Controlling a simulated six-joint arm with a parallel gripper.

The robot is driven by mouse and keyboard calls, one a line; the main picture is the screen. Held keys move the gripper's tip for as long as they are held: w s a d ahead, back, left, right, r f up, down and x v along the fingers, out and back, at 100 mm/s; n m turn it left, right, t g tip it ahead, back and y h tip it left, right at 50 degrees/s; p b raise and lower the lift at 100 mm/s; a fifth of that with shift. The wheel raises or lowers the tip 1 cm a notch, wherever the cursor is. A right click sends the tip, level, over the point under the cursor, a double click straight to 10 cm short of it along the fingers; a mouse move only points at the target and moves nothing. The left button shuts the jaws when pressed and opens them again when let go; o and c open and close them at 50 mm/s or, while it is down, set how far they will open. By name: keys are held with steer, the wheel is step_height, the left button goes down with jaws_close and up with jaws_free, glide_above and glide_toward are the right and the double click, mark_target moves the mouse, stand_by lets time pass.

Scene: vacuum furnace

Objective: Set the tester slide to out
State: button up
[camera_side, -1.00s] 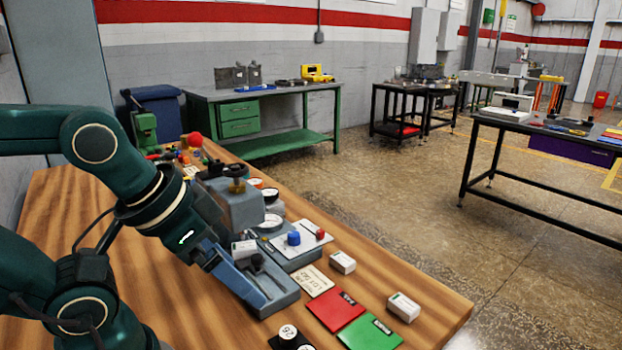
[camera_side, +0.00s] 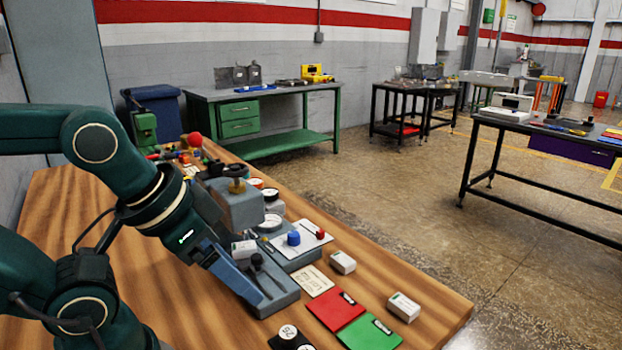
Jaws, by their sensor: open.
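The tester is a low grey block (camera_side: 284,296) on the wooden bench, with a slot in its top. A black knob (camera_side: 257,260), which looks like its slide handle, stands upright near the block's back end. A small white block (camera_side: 243,249) sits just behind the knob. My gripper (camera_side: 259,293) points down over the left side of the tester, its blue-grey finger beside the knob. Only one finger shows clearly, and I cannot tell whether it touches the knob. The gripper is open.
To the right are a grey panel with a blue knob (camera_side: 293,238), a paper tag (camera_side: 313,281), a red card (camera_side: 336,311), a green card (camera_side: 369,333) and white boxes (camera_side: 403,307). A grey furnace body (camera_side: 238,206) stands behind.

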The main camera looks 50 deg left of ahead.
steer(key=shift+c, duration=0.7)
steer(key=m+g+y, duration=0.4)
steer(key=m, duration=1)
glide_toward(259, 258)
steer(key=shift+m+g+y, duration=0.3)
steer(key=shift+m+g, duration=0.1)
steer(key=shift+g, duration=0.4)
steer(key=f, duration=0.1)
steer(key=w+a+f, duration=0.1)
steer(key=f, duration=0.2)
steer(key=shift+w+a+f, duration=0.25)
steer(key=shift+w+f, duration=0.05)
steer(key=shift+x, duration=2.65)
steer(key=shift+s, duration=0.1)
jaws_close()
